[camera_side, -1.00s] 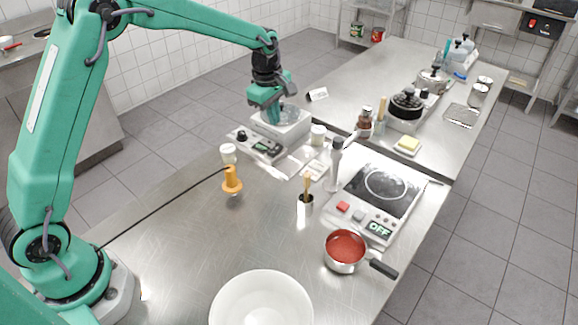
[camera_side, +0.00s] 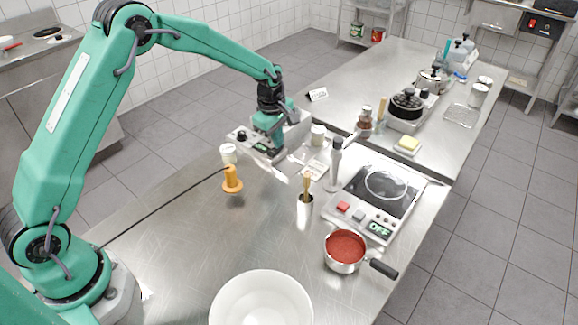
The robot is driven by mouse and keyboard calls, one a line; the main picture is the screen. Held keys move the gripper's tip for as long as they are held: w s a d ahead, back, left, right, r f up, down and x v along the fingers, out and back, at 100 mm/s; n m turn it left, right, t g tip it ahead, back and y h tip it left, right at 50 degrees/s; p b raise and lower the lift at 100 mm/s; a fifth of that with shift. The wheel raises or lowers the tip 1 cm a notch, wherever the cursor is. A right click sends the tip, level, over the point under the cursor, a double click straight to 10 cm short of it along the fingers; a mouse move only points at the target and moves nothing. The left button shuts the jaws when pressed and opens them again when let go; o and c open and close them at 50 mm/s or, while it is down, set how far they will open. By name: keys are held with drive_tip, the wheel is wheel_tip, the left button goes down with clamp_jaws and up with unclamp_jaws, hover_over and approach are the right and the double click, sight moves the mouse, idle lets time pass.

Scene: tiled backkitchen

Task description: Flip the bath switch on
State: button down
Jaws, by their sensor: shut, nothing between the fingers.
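The bath (camera_side: 298,128) is a grey metal box at the far end of the near bench. Its control panel (camera_side: 243,138) faces the near side and carries a dark knob (camera_side: 241,134). My gripper (camera_side: 272,152) points down at the panel's right part, in front of the bath. It is shut with nothing in it. It hides the panel's right part, so the switch and display there cannot be made out, nor whether the fingertips touch the panel.
A hotplate (camera_side: 375,195) reading OFF, a pepper mill (camera_side: 334,163), a red-filled pan (camera_side: 345,248) and a white bowl (camera_side: 261,300) stand to the right and front.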

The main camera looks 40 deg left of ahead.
drive_tip(key=shift+w+f, duration=0.2)
drive_tip(key=shift+f, duration=0.1)
drive_tip(key=shift+s+r, duration=0.1)
drive_tip(key=shift+s, duration=0.1)
drive_tip(key=shift+s+r, duration=0.1)
drive_tip(key=shift+s, duration=0.5)
idle(0.4)
wheel_tip(320, 180, up, 14)
drive_tip(key=w, duration=0.2)
idle(0.5)
drive_tip(key=shift+s, duration=0.1)
